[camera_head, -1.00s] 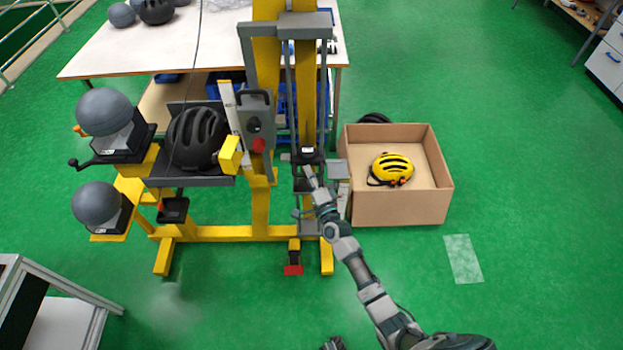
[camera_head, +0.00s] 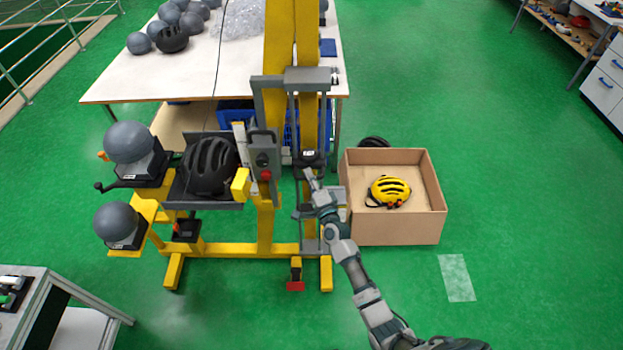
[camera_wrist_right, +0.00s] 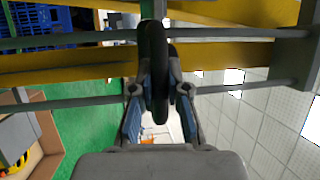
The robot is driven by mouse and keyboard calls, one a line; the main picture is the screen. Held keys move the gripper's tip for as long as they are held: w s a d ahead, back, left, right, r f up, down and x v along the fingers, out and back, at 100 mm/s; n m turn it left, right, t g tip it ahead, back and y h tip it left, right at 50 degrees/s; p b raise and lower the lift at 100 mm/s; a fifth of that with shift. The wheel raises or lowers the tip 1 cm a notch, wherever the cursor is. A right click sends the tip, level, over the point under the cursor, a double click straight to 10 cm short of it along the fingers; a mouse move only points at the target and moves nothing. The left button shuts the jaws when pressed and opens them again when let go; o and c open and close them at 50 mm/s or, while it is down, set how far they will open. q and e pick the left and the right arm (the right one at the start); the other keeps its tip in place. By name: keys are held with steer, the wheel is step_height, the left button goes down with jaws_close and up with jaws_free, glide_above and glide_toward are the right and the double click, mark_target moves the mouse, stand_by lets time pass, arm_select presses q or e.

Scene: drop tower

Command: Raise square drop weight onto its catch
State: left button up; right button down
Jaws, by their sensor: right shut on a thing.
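The drop tower has yellow uprights (camera_head: 307,110) and thin grey guide rods, with a grey crossbar (camera_head: 295,79) above. A small dark weight block (camera_head: 313,158) sits between the rods, below the crossbar. My right gripper (camera_head: 309,175) is at the block's lower front. In the right wrist view, my right gripper (camera_wrist_right: 158,95) is shut on a black rounded handle (camera_wrist_right: 152,45), with a blue-grey finger on each side. I cannot make out the catch or whether the block touches it. My left gripper is out of view.
A cardboard box (camera_head: 431,222) with a yellow helmet (camera_head: 389,190) stands right of the tower. A black helmet (camera_head: 209,168) and grey headforms (camera_head: 131,142) are at the left. A white table (camera_head: 180,75) is behind. Green floor is open at the right.

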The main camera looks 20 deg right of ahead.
steer(key=shift+a+r+p, duration=0.2)
steer(key=shift+r+p, duration=0.7)
steer(key=shift+r, duration=0.9)
steer(key=c, duration=1.1)
jaws_free()
steer(key=shift+w+a, duration=0.1)
steer(key=shift+c, duration=0.2)
steer(key=shift+a+f, duration=0.1)
steer(key=shift+f, duration=0.1)
